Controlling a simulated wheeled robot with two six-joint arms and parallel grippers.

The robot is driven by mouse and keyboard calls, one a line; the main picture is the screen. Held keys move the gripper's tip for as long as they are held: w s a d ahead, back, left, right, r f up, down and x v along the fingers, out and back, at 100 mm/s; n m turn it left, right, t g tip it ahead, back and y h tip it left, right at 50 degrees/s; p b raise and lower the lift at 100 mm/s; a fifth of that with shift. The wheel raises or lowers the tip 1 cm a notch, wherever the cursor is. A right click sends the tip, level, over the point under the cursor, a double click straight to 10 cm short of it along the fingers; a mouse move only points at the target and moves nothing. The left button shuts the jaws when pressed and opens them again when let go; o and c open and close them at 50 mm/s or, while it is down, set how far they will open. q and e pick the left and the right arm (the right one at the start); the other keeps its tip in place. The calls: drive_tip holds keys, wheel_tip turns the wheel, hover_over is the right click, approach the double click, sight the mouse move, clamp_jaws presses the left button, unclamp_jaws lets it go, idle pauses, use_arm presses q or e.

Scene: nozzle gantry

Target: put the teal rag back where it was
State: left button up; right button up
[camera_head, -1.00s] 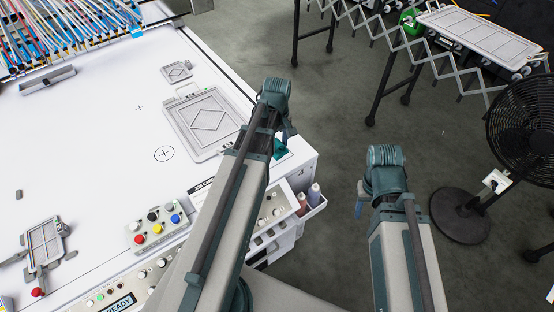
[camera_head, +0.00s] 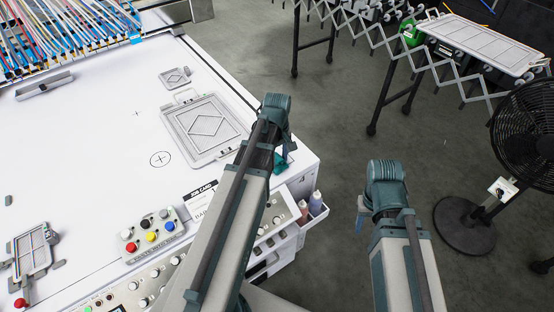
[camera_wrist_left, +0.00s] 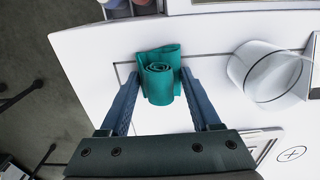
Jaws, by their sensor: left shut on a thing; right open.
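The teal rag (camera_wrist_left: 160,75) is rolled and lies between the fingertips of my left gripper (camera_wrist_left: 157,88), which is shut on it. In the left wrist view it is over a thin dark rectangular outline (camera_wrist_left: 117,72) on the white table top; I cannot tell whether it touches the surface. In the head view a bit of the rag (camera_head: 281,163) shows near the table's right corner, below my left gripper (camera_head: 284,152), mostly hidden by the arm. My right gripper (camera_head: 362,204) is open and empty, off the table over the floor.
A clear round container (camera_wrist_left: 262,72) stands close beside the rag. A grey framed plate (camera_head: 205,130), a job card (camera_head: 202,190) and a button box (camera_head: 152,230) lie on the white table (camera_head: 90,150). Bottles (camera_head: 316,198) sit in a side holder. A fan (camera_head: 530,125) stands at right.

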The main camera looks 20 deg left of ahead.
sight(277, 156)
use_arm(q)
drive_tip(key=o, duration=1.2)
drive_tip(key=shift+f, duration=0.1)
wheel_tip(277, 156, up, 12)
drive_tip(key=r+p, duration=0.1)
drive_tip(key=p, duration=1.2)
drive_tip(key=s+d+m, duration=0.6)
drive_tip(key=d+m, duration=0.2)
drive_tip(key=d, duration=0.2)
drive_tip(key=s+d+m+y, duration=0.1)
drive_tip(key=s+d+m, duration=0.5)
drive_tip(key=d, duration=0.4)
drive_tip(key=shift+d+f+m+b, duration=0.25)
drive_tip(key=shift+m+b, duration=0.1)
drive_tip(key=shift+m, duration=0.55)
drive_tip(key=shift+f, duration=0.1)
drive_tip(key=shift+f+b, duration=0.7)
drive_tip(key=shift+b, duration=0.05)
